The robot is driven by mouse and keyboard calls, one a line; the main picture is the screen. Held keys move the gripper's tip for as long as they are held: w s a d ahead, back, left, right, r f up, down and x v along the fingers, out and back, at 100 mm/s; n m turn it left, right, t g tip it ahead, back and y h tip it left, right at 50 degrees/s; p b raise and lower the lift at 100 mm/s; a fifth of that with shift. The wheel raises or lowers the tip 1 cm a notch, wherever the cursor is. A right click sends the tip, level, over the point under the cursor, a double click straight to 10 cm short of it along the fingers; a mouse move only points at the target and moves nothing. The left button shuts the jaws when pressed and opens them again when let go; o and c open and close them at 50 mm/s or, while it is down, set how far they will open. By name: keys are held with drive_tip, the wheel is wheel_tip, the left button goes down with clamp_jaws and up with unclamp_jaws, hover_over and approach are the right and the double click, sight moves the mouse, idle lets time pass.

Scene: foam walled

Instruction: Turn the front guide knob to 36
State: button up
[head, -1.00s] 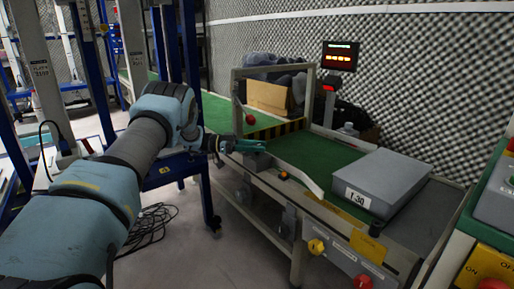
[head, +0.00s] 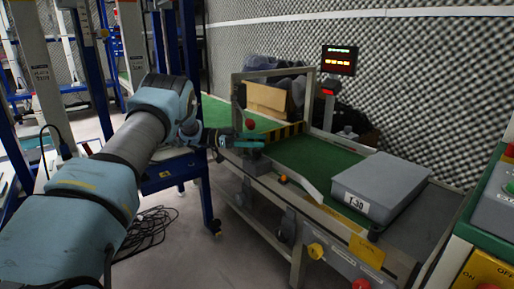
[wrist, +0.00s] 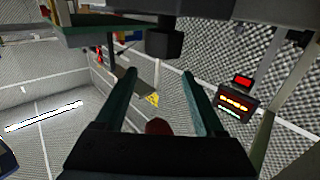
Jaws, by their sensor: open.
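My gripper (head: 262,141) is open, with its two teal fingers over the near rail of the green-belt conveyor (head: 312,157). In the wrist view the fingers (wrist: 160,75) are spread apart with nothing gripped. A dark knob-like block (head: 252,154) stands on the rail just below the fingertips. A dark block (wrist: 165,42) also shows beyond the fingertips in the wrist view. A red ball-shaped knob (head: 250,124) is just behind the fingers in the head view. I cannot tell for certain which is the front guide knob, and no scale or number is readable on either.
A grey box (head: 380,184) labelled T-30 sits on the conveyor at the right. An orange button (head: 283,179) and a yellow knob (head: 315,250) are on the near side. A lit display (head: 338,60) stands behind. A metal frame (head: 237,100) rises over the belt.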

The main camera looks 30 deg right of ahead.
sight(257, 149)
wheel_tip(257, 149, up, 6)
drive_tip(key=shift+r+p, duration=0.15)
drive_tip(key=shift+p, duration=0.5)
